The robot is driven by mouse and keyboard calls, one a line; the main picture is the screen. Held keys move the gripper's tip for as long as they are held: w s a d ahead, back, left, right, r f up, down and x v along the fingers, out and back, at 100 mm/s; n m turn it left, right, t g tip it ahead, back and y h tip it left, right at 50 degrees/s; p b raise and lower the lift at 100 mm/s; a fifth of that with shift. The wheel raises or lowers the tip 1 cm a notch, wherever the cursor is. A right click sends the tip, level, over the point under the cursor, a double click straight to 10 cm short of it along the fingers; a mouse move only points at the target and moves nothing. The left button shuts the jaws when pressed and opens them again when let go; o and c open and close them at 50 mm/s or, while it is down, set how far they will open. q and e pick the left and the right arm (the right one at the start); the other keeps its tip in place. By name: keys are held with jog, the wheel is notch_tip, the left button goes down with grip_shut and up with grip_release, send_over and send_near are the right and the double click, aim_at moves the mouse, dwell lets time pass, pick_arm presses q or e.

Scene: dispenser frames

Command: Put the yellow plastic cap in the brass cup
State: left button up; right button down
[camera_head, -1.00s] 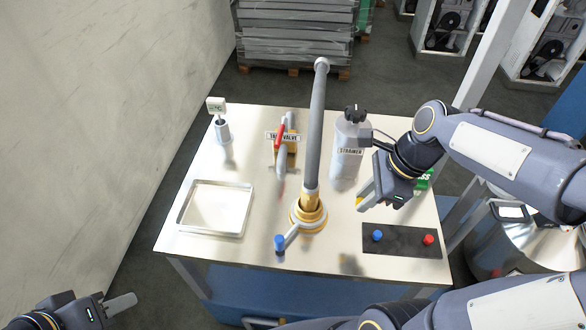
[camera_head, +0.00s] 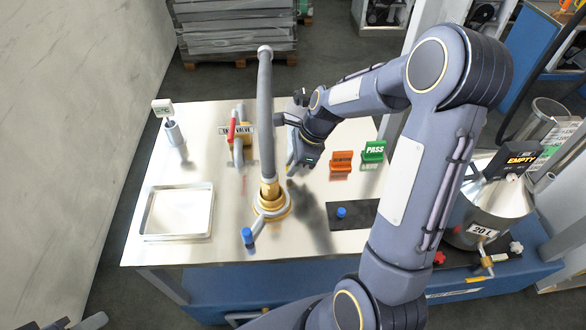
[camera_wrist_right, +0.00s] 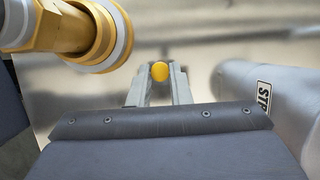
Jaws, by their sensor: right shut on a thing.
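The yellow plastic cap (camera_wrist_right: 160,71) is pinched between the fingertips of my right gripper (camera_head: 291,170) in the right wrist view. The gripper points down over the table, just right of the upright grey tube (camera_head: 265,120). A brass fitting (camera_head: 271,203) surrounds the tube's foot; it also shows at the upper left of the wrist view (camera_wrist_right: 90,35), apart from the cap. I cannot tell whether this fitting is the brass cup, and I see no other clear cup. Only a small part of my left gripper (camera_head: 90,322) shows at the bottom left edge.
A metal tray (camera_head: 178,212) lies at left. A red-handled valve (camera_head: 238,138), a thermometer stand (camera_head: 172,130), an orange sign (camera_head: 341,165) and a green PASS sign (camera_head: 373,151) stand farther back.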

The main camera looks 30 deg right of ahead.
notch_tip(320, 180, down, 2)
jog(key=shift+f, duration=0.1)
jog(key=shift+s, duration=0.1)
jog(key=shift+f, duration=0.2)
jog(key=c, duration=1.3)
grip_release()
jog(key=shift+c, duration=0.2)
